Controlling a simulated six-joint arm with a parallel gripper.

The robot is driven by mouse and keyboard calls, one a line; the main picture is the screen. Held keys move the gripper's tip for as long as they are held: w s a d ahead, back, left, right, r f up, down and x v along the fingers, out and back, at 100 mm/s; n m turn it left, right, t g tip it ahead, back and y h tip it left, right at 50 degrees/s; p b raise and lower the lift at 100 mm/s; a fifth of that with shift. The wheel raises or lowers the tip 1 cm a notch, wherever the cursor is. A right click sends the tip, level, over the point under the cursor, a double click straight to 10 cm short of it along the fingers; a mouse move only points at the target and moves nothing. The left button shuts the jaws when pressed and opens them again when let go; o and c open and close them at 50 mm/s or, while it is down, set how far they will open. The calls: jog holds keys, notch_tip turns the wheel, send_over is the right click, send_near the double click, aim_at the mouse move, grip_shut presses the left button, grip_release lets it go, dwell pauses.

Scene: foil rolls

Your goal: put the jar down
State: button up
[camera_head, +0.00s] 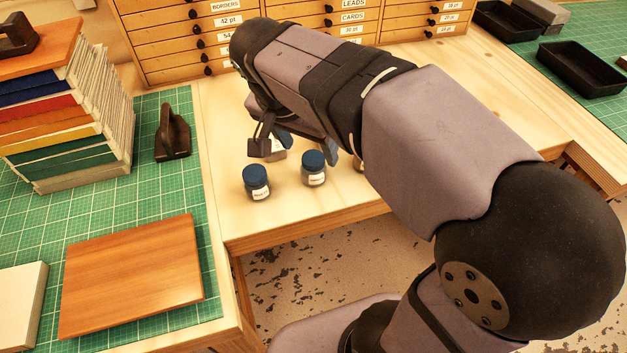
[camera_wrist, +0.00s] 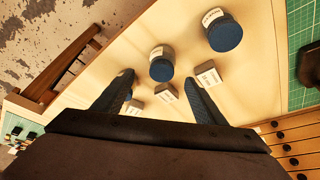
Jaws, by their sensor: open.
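Two jars with dark blue lids and white labels stand upright on the pale wooden top. The left jar (camera_head: 256,184) also shows at the upper right of the wrist view (camera_wrist: 223,33). The right jar (camera_head: 313,168) also shows in the wrist view (camera_wrist: 161,63), just beyond the fingertips. My gripper (camera_head: 296,150) is open, behind the jars in the head view. Its fingers (camera_wrist: 157,78) are spread in the wrist view, with no jar clasped between them. A small block with a white label (camera_wrist: 166,93) shows between the fingers. I cannot tell which jar is the task's.
Another labelled block (camera_wrist: 209,76) is partly behind a finger; a further one (camera_wrist: 135,107) is near the other. A drawer cabinet (camera_head: 200,42) stands behind. The green mat (camera_head: 195,265) holds a book stack (camera_head: 62,130), a dark tool (camera_head: 172,136) and a wooden board (camera_head: 135,275).

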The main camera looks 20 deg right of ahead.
aim_at(313, 158)
jog(key=shift+w+r, duration=0.15)
jog(key=shift+p+x, duration=0.55)
jog(key=shift+x, duration=3.15)
jog(key=shift+a, duration=0.1)
jog(key=c, duration=1.4)
jog(key=shift+r, duration=0.1)
notch_tip(313, 158, up, 10)
jog(key=shift+f, duration=0.1)
